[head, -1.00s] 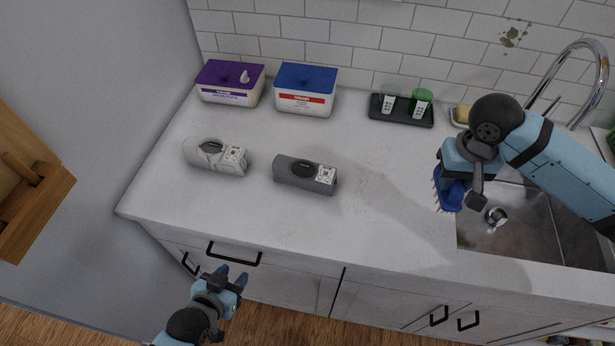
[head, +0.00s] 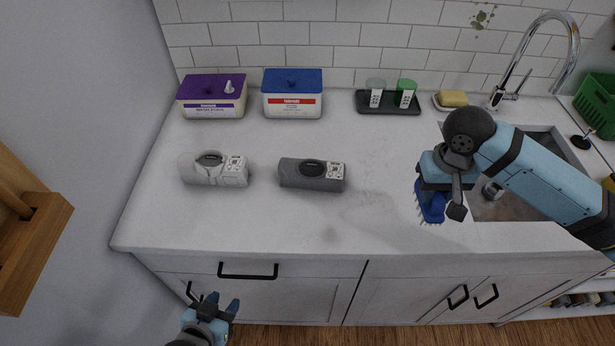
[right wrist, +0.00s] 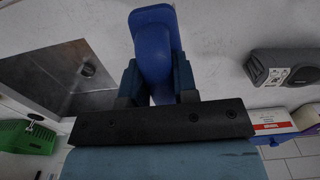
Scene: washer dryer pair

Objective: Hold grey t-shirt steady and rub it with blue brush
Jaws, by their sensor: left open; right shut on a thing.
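The grey t-shirt (head: 312,175) lies rolled up on the white counter, with a dark oval patch and a printed white label on it. It also shows at the right of the right wrist view (right wrist: 285,66). My right gripper (head: 436,186) is shut on the blue brush (head: 430,207), bristles showing at its edges, above the counter beside the sink, to the right of the t-shirt and apart from it. The brush also shows between the fingers in the right wrist view (right wrist: 154,48). My left gripper (head: 219,304) is open and empty, in front of the counter and below its edge.
A white rolled garment (head: 214,169) lies left of the grey t-shirt. A purple-lidded box (head: 213,97), a blue-lidded box (head: 292,94) and a black tray (head: 388,109) with cups stand at the back. The sink (head: 520,190) is right; the counter's front middle is clear.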

